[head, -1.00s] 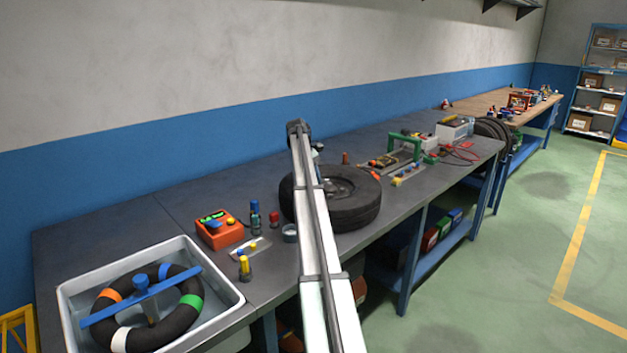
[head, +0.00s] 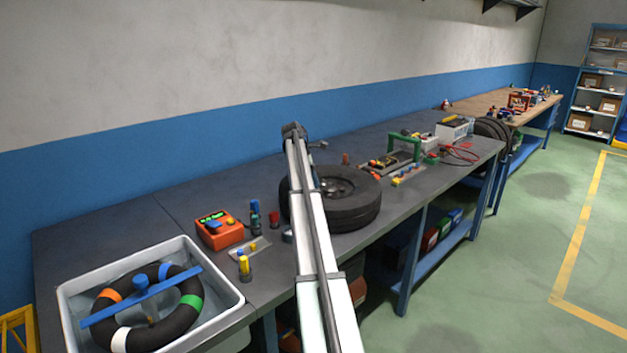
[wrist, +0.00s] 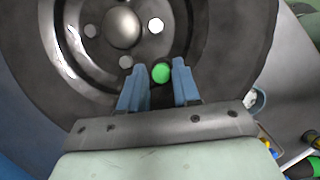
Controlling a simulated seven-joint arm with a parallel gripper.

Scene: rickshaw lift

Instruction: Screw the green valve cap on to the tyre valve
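The tyre (head: 352,212) lies flat on the bench in the head view, partly hidden by my arm. In the wrist view its dark side wall (wrist: 245,45) curves around the grey rim. The green valve cap (wrist: 161,73) shows as a round green top between my two blue fingertips, near the rim's edge. My gripper (wrist: 159,70) is over the wheel with a narrow gap visible beside the cap, so the fingers look open around it. The valve under the cap is hidden, so I cannot tell whether the cap sits on it. The head view hides my fingers behind my arm.
An orange device (head: 219,230), small bottles (head: 255,217) and a small tray (head: 250,248) stand left of the tyre. A white basin (head: 227,293) with an inner tube is at the near left. A green-framed fixture (head: 405,146) stands beyond the tyre.

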